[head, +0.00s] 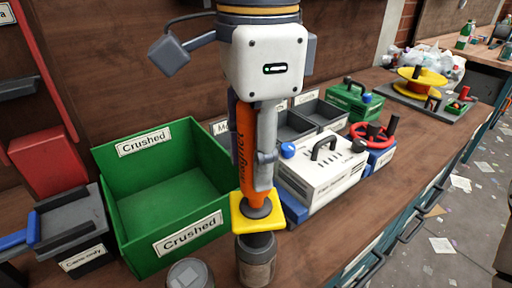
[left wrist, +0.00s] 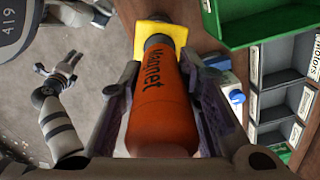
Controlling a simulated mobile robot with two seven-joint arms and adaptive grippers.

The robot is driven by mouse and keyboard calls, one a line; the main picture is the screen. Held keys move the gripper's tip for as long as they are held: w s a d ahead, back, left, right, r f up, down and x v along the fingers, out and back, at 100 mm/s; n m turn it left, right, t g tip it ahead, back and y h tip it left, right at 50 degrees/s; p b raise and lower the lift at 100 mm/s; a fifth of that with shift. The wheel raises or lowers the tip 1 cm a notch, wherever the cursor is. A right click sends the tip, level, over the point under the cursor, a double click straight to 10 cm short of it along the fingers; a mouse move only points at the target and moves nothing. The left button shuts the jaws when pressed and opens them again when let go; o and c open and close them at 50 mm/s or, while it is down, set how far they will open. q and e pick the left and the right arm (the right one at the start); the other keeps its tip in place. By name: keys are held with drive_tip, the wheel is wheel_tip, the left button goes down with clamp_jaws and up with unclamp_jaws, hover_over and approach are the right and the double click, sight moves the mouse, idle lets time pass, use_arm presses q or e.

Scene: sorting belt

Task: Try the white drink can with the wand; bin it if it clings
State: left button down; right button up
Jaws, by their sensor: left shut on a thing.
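My left gripper (head: 258,150) is shut on the orange magnet wand (head: 246,170), which hangs upright with its yellow square plate (head: 262,222) at the bottom. The wand also fills the middle of the left wrist view (left wrist: 160,100). A greyish-brown can (head: 257,268) stands directly under the plate; whether they touch I cannot tell. A second can (head: 190,275) with a grey top stands to its left, cut by the lower edge. Neither shows clearly as white. My right gripper (left wrist: 58,72) shows at the left of the left wrist view, fingers apart and empty.
A large green bin labelled Crushed (head: 165,200) stands left of the wand and looks empty. A white boxy device (head: 322,172) stands close on the right, with grey compartments (head: 320,112) behind it. A dark box (head: 72,222) stands far left. The bench front at right is clear.

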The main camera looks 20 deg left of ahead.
idle(0.5)
use_arm(q)
drive_tip(key=shift+r, duration=3.5)
